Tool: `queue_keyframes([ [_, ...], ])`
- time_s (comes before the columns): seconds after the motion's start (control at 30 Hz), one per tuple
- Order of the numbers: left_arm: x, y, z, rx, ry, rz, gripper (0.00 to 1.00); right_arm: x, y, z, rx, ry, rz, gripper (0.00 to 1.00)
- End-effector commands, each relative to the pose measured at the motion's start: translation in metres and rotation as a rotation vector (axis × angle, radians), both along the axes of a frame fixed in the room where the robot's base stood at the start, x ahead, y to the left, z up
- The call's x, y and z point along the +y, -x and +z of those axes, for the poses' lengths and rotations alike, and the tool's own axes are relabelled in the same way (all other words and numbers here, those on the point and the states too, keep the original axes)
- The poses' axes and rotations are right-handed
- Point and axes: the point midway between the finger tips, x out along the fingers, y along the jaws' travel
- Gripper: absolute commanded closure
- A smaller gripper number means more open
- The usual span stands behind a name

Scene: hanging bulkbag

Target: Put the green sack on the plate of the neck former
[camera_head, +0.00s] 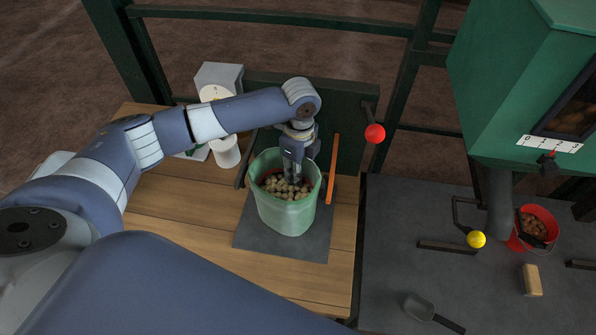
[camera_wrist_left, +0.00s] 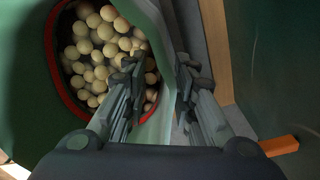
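The green sack (camera_head: 287,215) stands upright with its mouth open, full of pale round pieces. In the head view it is over the dark grey plate (camera_head: 312,247) on the wooden table; I cannot tell if its bottom touches. My left gripper (camera_head: 292,178) points down at the sack's far rim. In the left wrist view its fingers (camera_wrist_left: 160,80) stand apart, with the green sack wall (camera_wrist_left: 165,45) passing between them. One finger is over the pieces, the other outside the wall. The fingertips are partly hidden. My right gripper is not in view.
An orange bar (camera_head: 333,170) stands just right of the sack. A lever with a red knob (camera_head: 375,133) is behind it. A white cup (camera_head: 225,152) stands to the left. The grey table at right holds a scoop (camera_head: 419,307), a wooden block (camera_head: 532,280) and a red bucket (camera_head: 538,222).

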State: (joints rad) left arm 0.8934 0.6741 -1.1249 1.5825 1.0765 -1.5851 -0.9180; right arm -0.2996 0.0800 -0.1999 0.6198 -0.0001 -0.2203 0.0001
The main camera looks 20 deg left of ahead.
Motion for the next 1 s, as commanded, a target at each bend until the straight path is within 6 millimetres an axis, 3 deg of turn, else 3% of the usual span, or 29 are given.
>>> queue_keyframes([
  [0.53, -0.001, -0.004, 0.101, -0.004, 0.002, 0.000, 0.75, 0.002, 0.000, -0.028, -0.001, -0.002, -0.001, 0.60],
  [0.7, -0.001, -0.004, 0.116, -0.002, 0.001, 0.001, 0.75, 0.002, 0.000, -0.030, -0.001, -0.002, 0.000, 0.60],
  [1.0, -0.001, -0.004, 0.118, -0.001, 0.001, 0.001, 0.75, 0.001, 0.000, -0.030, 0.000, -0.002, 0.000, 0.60],
])
